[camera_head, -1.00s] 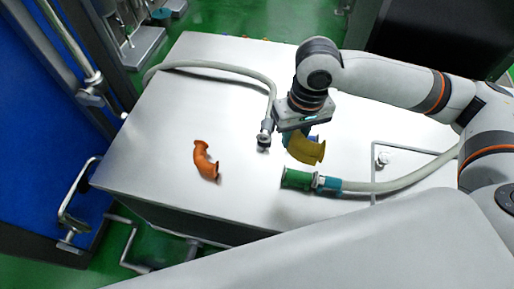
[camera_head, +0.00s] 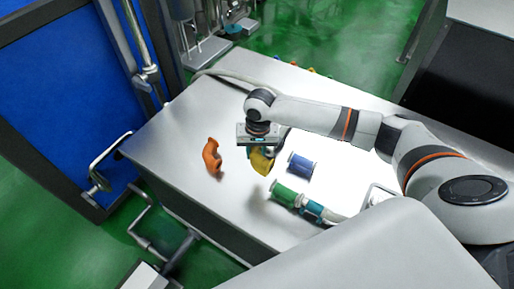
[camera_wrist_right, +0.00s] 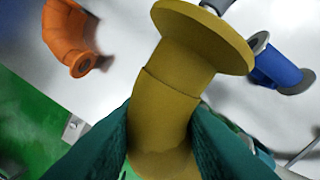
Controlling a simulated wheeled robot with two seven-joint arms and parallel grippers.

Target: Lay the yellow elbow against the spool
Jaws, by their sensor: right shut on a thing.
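The yellow elbow (camera_head: 262,163) is held by my right gripper (camera_head: 258,148), which points down over the table's middle. In the right wrist view the elbow (camera_wrist_right: 172,90) sits between the two dark teal fingers, its flanged end pointing away from them. A blue spool (camera_head: 300,167) lies on the table just right of the elbow, with a gap between them. The spool also shows at the right of the wrist view (camera_wrist_right: 275,68), partly hidden by the elbow's flange. My left gripper is out of view.
A green fitting (camera_head: 284,194) on a pale hose with a teal collar lies in front of the spool. Another hose (camera_head: 225,72) runs along the back.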

